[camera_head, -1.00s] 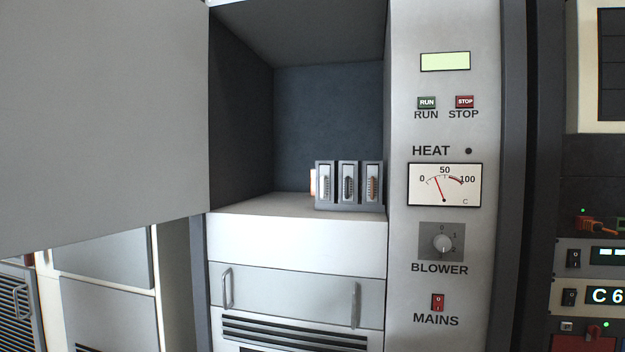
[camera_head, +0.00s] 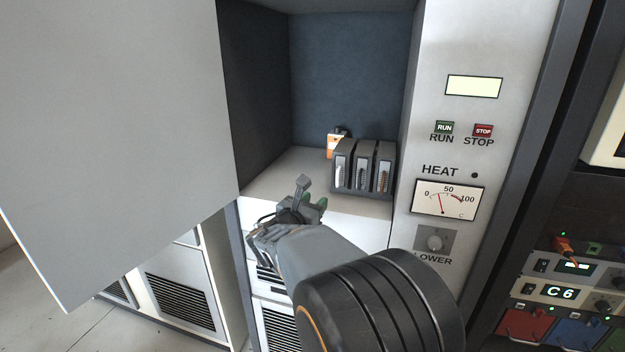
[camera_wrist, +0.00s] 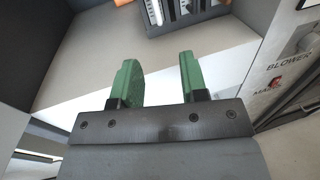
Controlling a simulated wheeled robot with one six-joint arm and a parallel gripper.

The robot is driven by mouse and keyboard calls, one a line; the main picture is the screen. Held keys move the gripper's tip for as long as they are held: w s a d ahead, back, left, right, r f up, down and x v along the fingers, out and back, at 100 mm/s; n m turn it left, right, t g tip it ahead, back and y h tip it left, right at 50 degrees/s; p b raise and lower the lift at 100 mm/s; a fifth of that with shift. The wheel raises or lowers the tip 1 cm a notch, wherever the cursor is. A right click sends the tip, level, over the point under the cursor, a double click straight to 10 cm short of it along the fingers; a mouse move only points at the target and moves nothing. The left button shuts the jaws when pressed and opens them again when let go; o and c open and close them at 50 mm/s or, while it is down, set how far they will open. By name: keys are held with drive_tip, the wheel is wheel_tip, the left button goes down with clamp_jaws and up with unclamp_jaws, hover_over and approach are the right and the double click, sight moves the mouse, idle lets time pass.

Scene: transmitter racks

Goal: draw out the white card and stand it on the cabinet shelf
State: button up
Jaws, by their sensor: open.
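A dark grey rack (camera_head: 345,187) with three upright card slots stands on the cabinet shelf (camera_head: 262,181), towards its right side. The leftmost card, with a white front strip (camera_head: 339,177), looks like the white card; it also shows at the top of the wrist view (camera_wrist: 155,13). The middle strip is greyish and the right one brownish. My gripper (camera_head: 311,198) is open and empty, in front of the shelf's front edge, below and left of the rack. In the wrist view its green fingers (camera_wrist: 158,77) are apart, with the rack beyond them.
An orange and white object (camera_head: 334,146) with a dark top stands left of and behind the rack. A large grey door (camera_head: 110,130) hangs open on the left. The control panel (camera_head: 455,130) bounds the right. The shelf's left part is clear.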

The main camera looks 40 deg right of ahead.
sight(337, 175)
drive_tip(key=shift+n, duration=0.3)
drive_tip(key=x, duration=0.4)
drive_tip(key=r+p+x, duration=0.1)
drive_tip(key=x, duration=0.4)
drive_tip(key=p+x, duration=0.1)
drive_tip(key=x, duration=0.4)
drive_tip(key=shift+w+a+r, duration=0.1)
drive_tip(key=shift+w+r, duration=0.1)
clamp_jaws()
